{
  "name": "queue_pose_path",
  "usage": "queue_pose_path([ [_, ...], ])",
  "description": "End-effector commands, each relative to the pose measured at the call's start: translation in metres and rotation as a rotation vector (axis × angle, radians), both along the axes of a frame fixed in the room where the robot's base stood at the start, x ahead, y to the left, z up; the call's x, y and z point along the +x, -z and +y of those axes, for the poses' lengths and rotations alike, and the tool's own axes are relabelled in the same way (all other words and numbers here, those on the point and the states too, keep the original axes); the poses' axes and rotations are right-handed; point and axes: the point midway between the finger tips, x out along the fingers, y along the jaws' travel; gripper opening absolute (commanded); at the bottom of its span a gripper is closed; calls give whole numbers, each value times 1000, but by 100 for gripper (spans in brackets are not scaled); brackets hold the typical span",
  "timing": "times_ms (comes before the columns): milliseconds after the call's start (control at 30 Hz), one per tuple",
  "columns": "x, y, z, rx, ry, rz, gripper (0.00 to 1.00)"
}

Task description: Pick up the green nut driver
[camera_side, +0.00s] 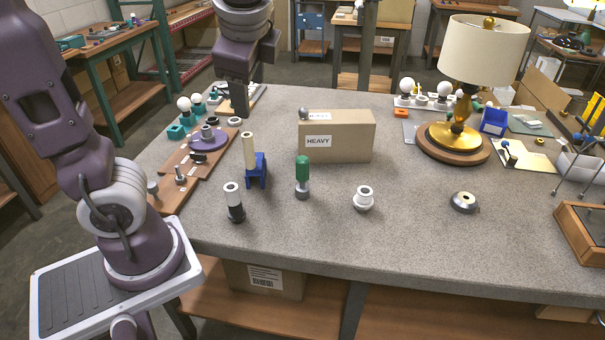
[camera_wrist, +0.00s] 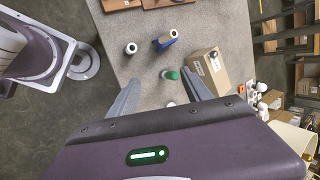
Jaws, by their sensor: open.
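The green nut driver (camera_side: 302,170) stands upright on the grey table, its green handle up and a grey metal collar at its base. It also shows in the wrist view (camera_wrist: 172,75), between the two fingers in the picture but well below them. My gripper (camera_side: 238,112) is up and back to the left of the driver in the side view, pointing down. In the wrist view my gripper (camera_wrist: 160,88) has its fingers spread wide with nothing between them.
A cardboard box marked HEAVY (camera_side: 340,143) stands behind the driver. A blue stand with a cream tube (camera_side: 252,165) and a black-and-white cylinder (camera_side: 234,203) are to its left. A white fitting (camera_side: 363,198) is to its right. A lamp (camera_side: 459,130) stands farther right.

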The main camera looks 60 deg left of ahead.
Motion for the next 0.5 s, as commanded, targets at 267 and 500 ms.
queue_pose_path([
  [267,88,0,33,499,402,393,57],
  [500,145,27,33,823,611,670,57],
])
